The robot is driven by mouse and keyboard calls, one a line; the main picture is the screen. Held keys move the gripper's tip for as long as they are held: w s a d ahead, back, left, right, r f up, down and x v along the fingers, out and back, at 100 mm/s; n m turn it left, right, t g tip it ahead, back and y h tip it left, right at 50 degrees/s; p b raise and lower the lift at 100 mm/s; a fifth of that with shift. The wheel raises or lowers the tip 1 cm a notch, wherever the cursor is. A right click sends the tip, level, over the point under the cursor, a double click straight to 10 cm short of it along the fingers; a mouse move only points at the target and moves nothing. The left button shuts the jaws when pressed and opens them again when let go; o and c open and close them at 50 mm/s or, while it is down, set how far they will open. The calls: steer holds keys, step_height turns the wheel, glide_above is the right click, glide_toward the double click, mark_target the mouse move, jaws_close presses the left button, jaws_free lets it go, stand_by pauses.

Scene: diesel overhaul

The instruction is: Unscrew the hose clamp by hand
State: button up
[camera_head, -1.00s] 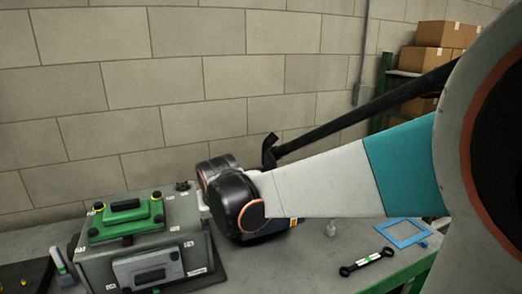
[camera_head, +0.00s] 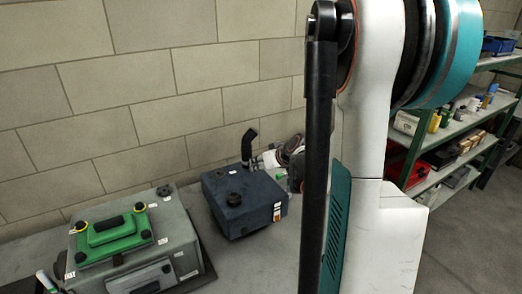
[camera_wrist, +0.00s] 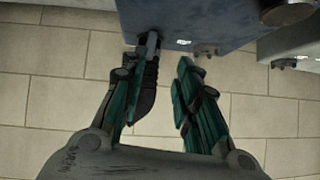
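In the head view a black bent hose (camera_head: 249,146) rises at the back of a dark blue tank (camera_head: 240,205). My gripper (camera_head: 262,162) is at the tank's back right edge, close to the hose and partly hidden behind my arm. In the wrist view my gripper (camera_wrist: 168,65) has its two green-and-black fingers apart. The black hose (camera_wrist: 146,95) and a grey stub (camera_wrist: 153,45) lie between the fingers, beside the left one. I cannot tell whether that finger touches them. The tank (camera_wrist: 190,20) fills the top of the wrist view. I cannot clearly make out the hose clamp.
A grey engine block (camera_head: 180,235) with a green cover (camera_head: 115,235) stands left of the tank on the workbench (camera_head: 235,265). A block wall (camera_head: 200,80) is close behind. A loaded shelf (camera_head: 455,135) stands at the right. My arm hides much of the bench.

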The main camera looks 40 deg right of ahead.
mark_target(253, 165)
steer(key=b+x, duration=0.1)
steer(key=x, duration=0.2)
steer(key=d+b+x, duration=0.1)
steer(key=b+x, duration=0.1)
steer(key=x, duration=0.1)
steer(key=shift+w+d+f, duration=0.2)
steer(key=shift+d+f, duration=0.05)
steer(key=shift+f, duration=0.05)
steer(key=shift+b+x, duration=0.65)
steer(key=shift+x, duration=0.3)
steer(key=shift+w+r, duration=0.1)
